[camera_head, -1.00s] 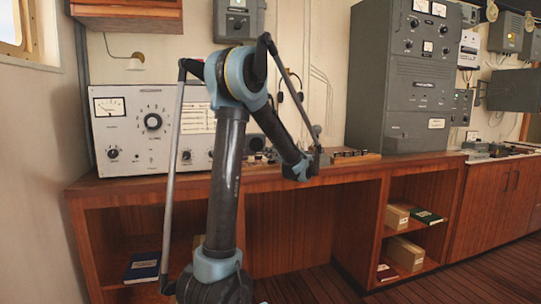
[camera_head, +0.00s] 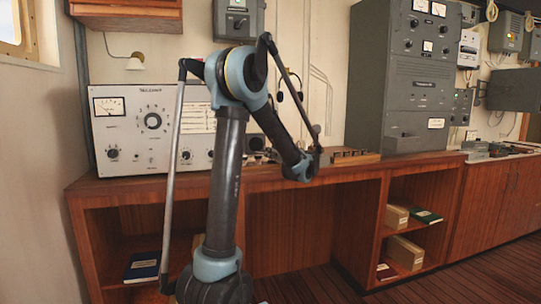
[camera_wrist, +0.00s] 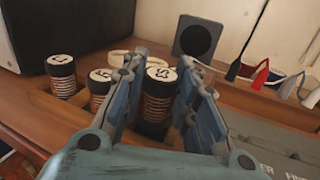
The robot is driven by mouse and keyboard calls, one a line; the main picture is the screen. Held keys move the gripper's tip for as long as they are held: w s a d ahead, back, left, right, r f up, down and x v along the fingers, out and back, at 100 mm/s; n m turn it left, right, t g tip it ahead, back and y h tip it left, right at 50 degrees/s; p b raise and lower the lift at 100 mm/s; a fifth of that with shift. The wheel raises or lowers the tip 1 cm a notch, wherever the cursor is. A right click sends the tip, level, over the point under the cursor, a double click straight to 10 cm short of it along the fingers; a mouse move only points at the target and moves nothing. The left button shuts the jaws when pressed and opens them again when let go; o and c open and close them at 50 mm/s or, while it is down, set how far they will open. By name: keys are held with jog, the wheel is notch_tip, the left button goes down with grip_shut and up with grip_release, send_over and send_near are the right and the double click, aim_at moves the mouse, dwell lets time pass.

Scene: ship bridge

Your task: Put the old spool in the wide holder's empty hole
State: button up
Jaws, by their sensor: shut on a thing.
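My gripper (camera_wrist: 158,68) is shut on a spool (camera_wrist: 156,106) with copper-coloured winding, a dark base and a white marked top. The spool stands upright between the two blue fingers, and its lower end is partly hidden. Two similar spools, one at the far left (camera_wrist: 61,76) and one nearer (camera_wrist: 100,88), stand in a wooden holder (camera_wrist: 68,114) left of the gripper. I cannot tell whether the held spool is clear of this holder.
The counter (camera_head: 340,171) runs along the wall. A pale instrument (camera_head: 150,130) stands left and a tall grey cabinet (camera_head: 402,95) right. The wrist view shows a dark square box (camera_wrist: 197,37), a wooden strip (camera_wrist: 250,94) and red, black and white plugs (camera_wrist: 261,76) beyond the gripper.

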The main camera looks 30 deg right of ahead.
jog(key=shift+f, duration=1.15)
dwell(3.5)
jog(key=o, duration=1.1)
jog(key=shift+o, duration=0.2)
